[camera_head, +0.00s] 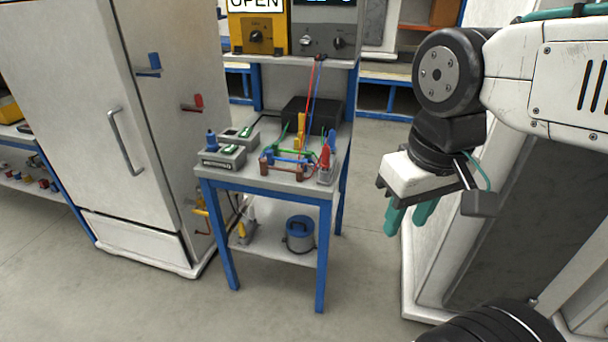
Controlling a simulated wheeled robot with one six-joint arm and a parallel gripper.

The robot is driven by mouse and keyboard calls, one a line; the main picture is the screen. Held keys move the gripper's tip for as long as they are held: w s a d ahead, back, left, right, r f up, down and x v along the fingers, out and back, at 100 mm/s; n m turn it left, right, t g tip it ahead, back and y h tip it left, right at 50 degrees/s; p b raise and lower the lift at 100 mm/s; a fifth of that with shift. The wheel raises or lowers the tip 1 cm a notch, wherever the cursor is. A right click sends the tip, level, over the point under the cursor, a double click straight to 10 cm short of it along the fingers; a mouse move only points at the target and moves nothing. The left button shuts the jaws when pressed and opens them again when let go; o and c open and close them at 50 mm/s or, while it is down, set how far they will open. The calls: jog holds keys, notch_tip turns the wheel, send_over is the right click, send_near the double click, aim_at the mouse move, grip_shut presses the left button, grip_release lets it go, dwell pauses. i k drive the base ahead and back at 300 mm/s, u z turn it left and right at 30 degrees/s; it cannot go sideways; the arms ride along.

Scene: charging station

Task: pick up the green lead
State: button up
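A thin green lead (284,151) lies among other leads on top of the small blue-legged table (238,179). Its ends are too small and crowded to make out clearly. My gripper (409,215) hangs at the right, apart from the table and nearer to me. Its two teal fingers point down with a gap between them, and nothing shows between them.
On the table are grey boxes (221,157), a black box (312,116) and red and blue plugs in a holder (327,167). A white cabinet (98,100) stands at left. A blue-grey pot (299,233) sits on the lower shelf. Open floor lies in front.

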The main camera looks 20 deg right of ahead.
aim_at(275, 146)
jog(key=u, duration=1.3)
jog(key=i, duration=1.55)
jog(key=z, duration=0.75)
jog(key=i, duration=0.75)
jog(key=z, duration=0.7)
